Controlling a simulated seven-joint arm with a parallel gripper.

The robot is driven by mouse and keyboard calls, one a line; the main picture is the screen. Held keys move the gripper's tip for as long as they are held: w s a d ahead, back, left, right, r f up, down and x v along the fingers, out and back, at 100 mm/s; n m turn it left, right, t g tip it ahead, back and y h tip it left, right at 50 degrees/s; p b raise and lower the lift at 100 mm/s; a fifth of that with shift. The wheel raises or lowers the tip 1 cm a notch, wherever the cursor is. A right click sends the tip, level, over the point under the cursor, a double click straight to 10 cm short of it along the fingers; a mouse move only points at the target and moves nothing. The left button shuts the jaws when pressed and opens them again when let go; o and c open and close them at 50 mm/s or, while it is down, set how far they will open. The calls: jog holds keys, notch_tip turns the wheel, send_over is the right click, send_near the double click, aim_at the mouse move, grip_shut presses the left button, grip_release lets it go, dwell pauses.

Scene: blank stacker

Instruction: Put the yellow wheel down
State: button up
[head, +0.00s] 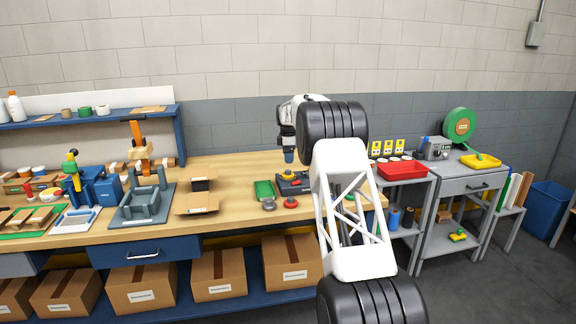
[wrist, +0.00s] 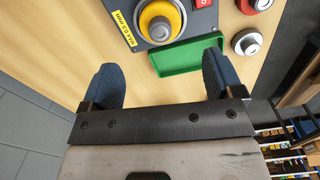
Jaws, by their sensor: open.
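A yellow wheel (wrist: 160,20) with a grey centre shows at the top of the wrist view. It appears to sit on a dark grey device (wrist: 136,6) with a yellow label; the frame edge cuts the device off. In the head view the device (head: 293,184) stands on the wooden bench, and the wheel is too small to make out there. My gripper (wrist: 161,60) is open, with its two blue fingers wide apart and nothing between them. The wheel lies beyond the fingertips, apart from them. In the head view my gripper (head: 289,157) hangs above the bench just behind the device.
A green tray (wrist: 188,58) lies beside the device, close to the right finger in the wrist view. Cardboard pieces (head: 197,203) lie to the left. A red tray (head: 402,169) stands on the cart at right.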

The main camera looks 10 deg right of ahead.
aim_at(288, 170)
jog(key=shift+r, duration=2.25)
jog(key=s+a+r+m, duration=0.35)
jog(key=s+r, duration=0.95)
jog(key=s, duration=0.5)
jog(key=s+a+r+m+t, duration=0.1)
jog(key=s+r+m, duration=0.15)
jog(key=s, duration=0.85)
jog(key=s+a+r+m, duration=0.2)
jog(key=s+r, duration=0.1)
jog(key=s, duration=0.7)
jog(key=s+a+f+m+t, duration=0.1)
jog(key=s+f+m, duration=0.1)
jog(key=s, duration=1)
jog(key=s+a+f+m, duration=0.1)
jog(key=s+m, duration=0.2)
jog(key=s, duration=1)
jog(key=s+f+m, duration=0.2)
jog(key=s+f, duration=0.3)
jog(key=s, duration=0.5)
jog(key=s+f+m, duration=0.1)
jog(key=s+f, duration=0.4)
jog(key=s, duration=0.6)
jog(key=shift+a+f+m+t, duration=0.3)
jog(key=shift+a+f+m, duration=0.1)
jog(key=shift+a, duration=0.05)
